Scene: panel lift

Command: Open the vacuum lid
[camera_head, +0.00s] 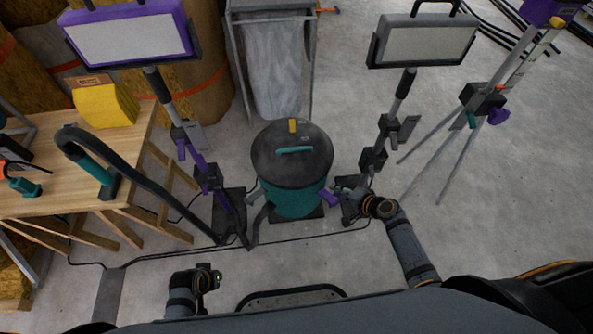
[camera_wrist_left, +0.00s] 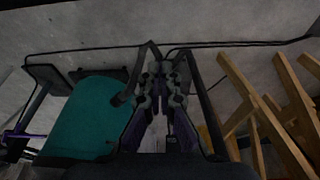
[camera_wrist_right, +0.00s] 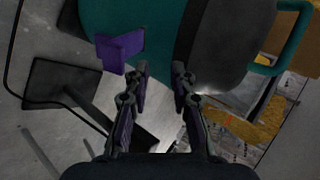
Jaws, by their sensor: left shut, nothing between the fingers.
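The vacuum (camera_head: 298,200) stands on the floor at the centre of the head view, with a teal body and a round dark lid (camera_head: 272,160). The lid lies flat on the body and has a teal handle (camera_head: 294,151). A purple latch (camera_head: 328,198) sticks out from the body's right side. My right gripper (camera_head: 345,187) is open and empty beside it. In the right wrist view the latch (camera_wrist_right: 120,50) lies left of the open fingers (camera_wrist_right: 162,68). My left gripper (camera_wrist_left: 160,72) is shut and empty, low at left, apart from the vacuum body (camera_wrist_left: 85,115).
A dark hose (camera_head: 165,195) runs from the wooden table (camera_head: 60,195) to the vacuum's left side. Work lamps (camera_head: 425,42) on stands flank the vacuum. A tripod (camera_head: 470,125) stands at right. Cables cross the floor; the floor at front right is clear.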

